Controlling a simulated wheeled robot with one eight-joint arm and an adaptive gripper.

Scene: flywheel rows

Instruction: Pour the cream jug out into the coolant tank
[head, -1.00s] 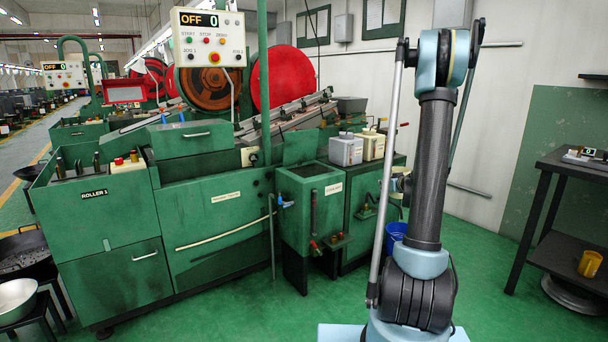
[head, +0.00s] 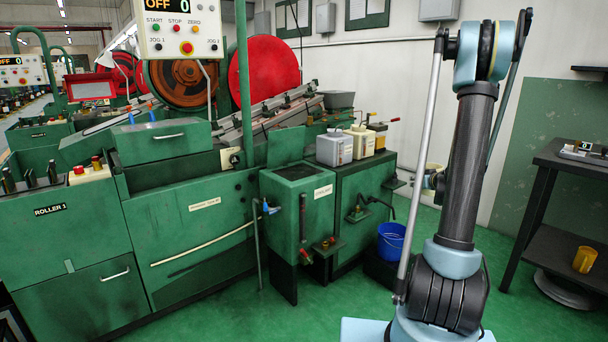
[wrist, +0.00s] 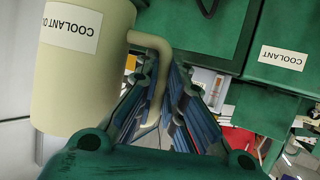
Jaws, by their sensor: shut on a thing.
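The cream jug (wrist: 80,75) hangs at the left of the wrist view, with a white label starting "COOLANT". My gripper (wrist: 152,95) is shut on its handle. In the head view my arm hides most of the gripper, and only a bit of the jug (head: 430,174) shows beside the arm. The coolant tank (head: 296,222) is the labelled green box with a dark top at the middle of the head view. The jug is to the right of it and apart from it. A labelled green wall (wrist: 285,45) shows at the right of the wrist view.
A grey container (head: 334,149), a cream container (head: 361,142) and an amber one (head: 378,136) stand on the green cabinet beside the tank. A dark table (head: 560,165) is at the right. Green floor is clear in front.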

